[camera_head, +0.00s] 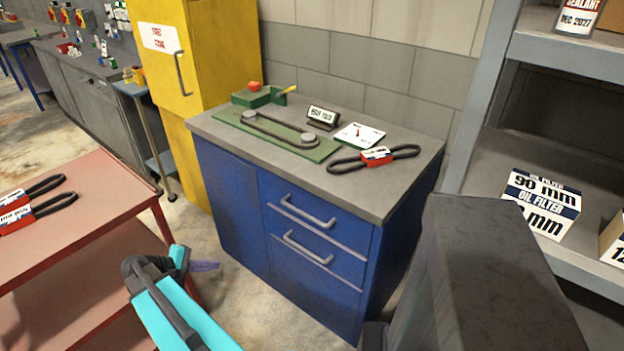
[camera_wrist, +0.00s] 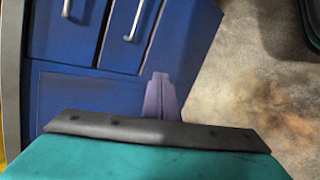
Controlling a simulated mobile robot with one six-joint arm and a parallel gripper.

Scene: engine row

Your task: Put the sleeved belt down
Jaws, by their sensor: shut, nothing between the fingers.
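A sleeved belt (camera_head: 375,158), a black loop with a red, white and blue sleeve, lies flat on the grey top of the blue cabinet (camera_head: 290,155), near its right front edge. My gripper (camera_head: 207,266) shows purple fingertips in the head view, low in front of the cabinet and well apart from the belt. In the wrist view my gripper (camera_wrist: 161,80) is shut and empty, pointing toward the blue cabinet front and the floor. Two more sleeved belts (camera_head: 35,205) lie on the red cart (camera_head: 95,185) at the left.
On the cabinet top are a green gauge board (camera_head: 275,133) with a belt around two posts, a small sign (camera_head: 323,117) and a white card (camera_head: 359,136). A yellow cabinet (camera_head: 220,60) stands behind left. A grey shelf (camera_head: 500,150) with oil filter boxes (camera_head: 541,204) stands right.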

